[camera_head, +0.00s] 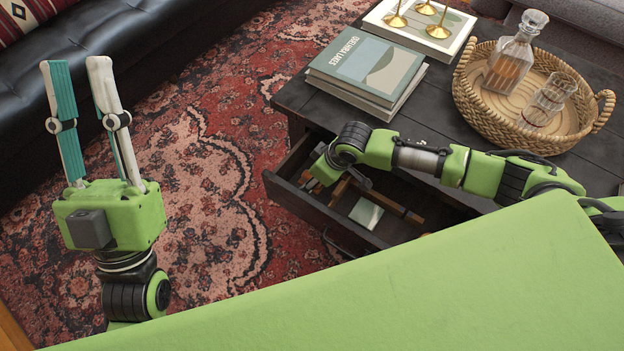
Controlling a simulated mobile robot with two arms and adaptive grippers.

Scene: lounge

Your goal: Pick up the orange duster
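I cannot clearly make out an orange duster. Brown-orange, stick-like pieces (392,207) lie in the open drawer (287,198) of the dark coffee table, partly hidden by my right arm; I cannot tell whether they belong to it. My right gripper (345,184) reaches down into the drawer, close to these pieces. Its fingers are small and partly covered, so whether it is open or shut does not show. My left gripper (77,63) points up at the left, over the rug, with its two fingers apart and nothing between them.
A pale green, card-like thing (366,213) lies in the drawer. The coffee table (431,103) carries stacked books (366,65) and a woven tray (469,101) with a decanter (511,58) and a glass (548,98). A black sofa (140,42) stands at upper left. The patterned rug (215,150) is clear.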

